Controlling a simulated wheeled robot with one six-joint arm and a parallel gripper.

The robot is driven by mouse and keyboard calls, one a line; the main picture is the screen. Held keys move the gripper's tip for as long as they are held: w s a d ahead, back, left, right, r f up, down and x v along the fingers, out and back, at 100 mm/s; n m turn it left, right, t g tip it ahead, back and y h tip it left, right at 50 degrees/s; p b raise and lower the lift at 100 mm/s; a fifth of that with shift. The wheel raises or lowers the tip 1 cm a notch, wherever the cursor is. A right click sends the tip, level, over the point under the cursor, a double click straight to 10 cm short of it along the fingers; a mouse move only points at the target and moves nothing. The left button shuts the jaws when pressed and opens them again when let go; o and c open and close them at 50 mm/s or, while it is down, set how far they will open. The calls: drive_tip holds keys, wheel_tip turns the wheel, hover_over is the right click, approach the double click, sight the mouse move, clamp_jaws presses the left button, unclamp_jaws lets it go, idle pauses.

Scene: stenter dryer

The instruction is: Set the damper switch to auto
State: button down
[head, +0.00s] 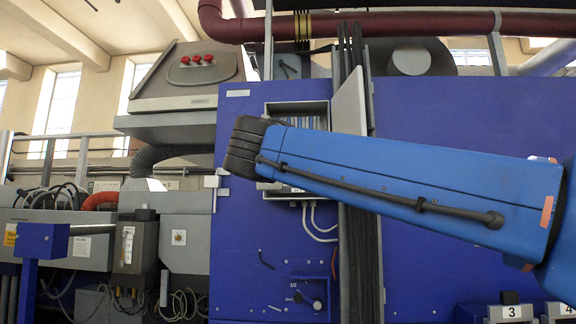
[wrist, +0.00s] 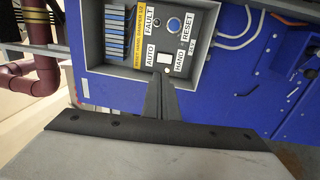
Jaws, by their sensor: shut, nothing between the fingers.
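In the wrist view the damper switch (wrist: 163,57) shows as a small white piece between the AUTO label (wrist: 149,56) and the HAND label (wrist: 179,59). Its exact position is too small to tell. My gripper (wrist: 161,74) is shut and empty, its fingertips just below the switch in the picture. I cannot tell whether they touch it. In the head view my blue arm hides the gripper and the switch; the open grey control box (head: 296,107) shows partly above the arm.
A blue button (wrist: 174,24) sits beside the FAULT and RESET labels. Blue terminal strips (wrist: 115,32) and a yellow label (wrist: 138,35) are left of the controls. The box's open door (head: 349,101) stands at its right. Grey cables (head: 319,222) hang below.

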drive_tip(key=shift+w, duration=0.1)
drive_tip(key=w, duration=0.4)
drive_tip(key=w+r, duration=0.1)
drive_tip(key=w, duration=0.8)
drive_tip(key=shift+w+d+r, duration=0.3)
drive_tip(key=shift+w+r, duration=0.05)
drive_tip(key=shift+w, duration=0.05)
drive_tip(key=shift+w, duration=0.1)
